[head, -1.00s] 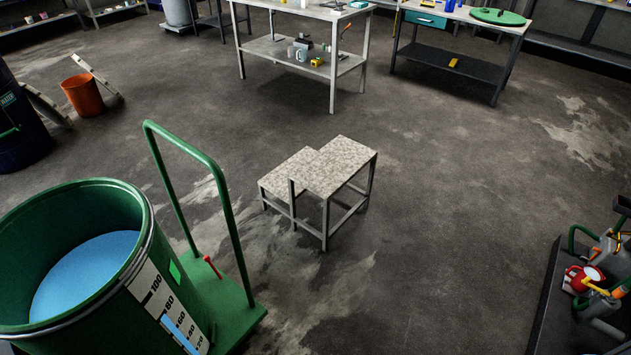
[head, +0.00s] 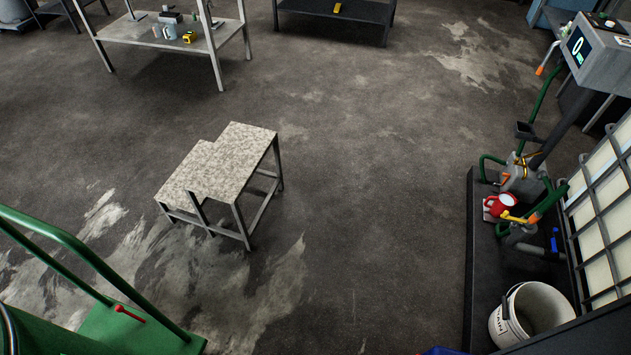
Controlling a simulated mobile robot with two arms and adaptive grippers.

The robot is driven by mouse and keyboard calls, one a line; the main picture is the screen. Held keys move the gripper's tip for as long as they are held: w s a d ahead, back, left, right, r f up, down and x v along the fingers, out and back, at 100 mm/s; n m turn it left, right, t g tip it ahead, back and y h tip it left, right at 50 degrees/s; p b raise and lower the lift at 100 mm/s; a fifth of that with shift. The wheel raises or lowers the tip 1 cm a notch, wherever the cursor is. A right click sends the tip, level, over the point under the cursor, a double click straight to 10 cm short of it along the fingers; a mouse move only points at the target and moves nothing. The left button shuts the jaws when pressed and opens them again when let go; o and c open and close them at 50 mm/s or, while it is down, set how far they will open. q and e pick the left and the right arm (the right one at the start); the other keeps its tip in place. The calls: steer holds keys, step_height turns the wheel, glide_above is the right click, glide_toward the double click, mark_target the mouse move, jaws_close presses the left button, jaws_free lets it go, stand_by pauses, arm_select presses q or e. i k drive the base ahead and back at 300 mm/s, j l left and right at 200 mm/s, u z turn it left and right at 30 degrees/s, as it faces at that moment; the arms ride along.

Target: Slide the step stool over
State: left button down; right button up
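The step stool (head: 237,160) stands upright on the concrete floor, left of the middle of the head view. It has two speckled grey treads on a thin metal frame. The lower tread (head: 187,178) is on its left side and the higher one on its right. Nothing touches the stool. Neither of my grippers shows in the view, so I cannot see whether they are open or shut.
A green cart (head: 130,325) with a tall handle is at lower left. A dark platform (head: 481,255) with a pump, red can and white bucket (head: 530,312) lies at right. A workbench (head: 150,30) stands at the back left. Floor right of the stool is clear.

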mark_target(221, 171)
steer(key=i+l+z, duration=0.1)
steer(key=i+z, duration=0.15)
steer(key=i, duration=1)
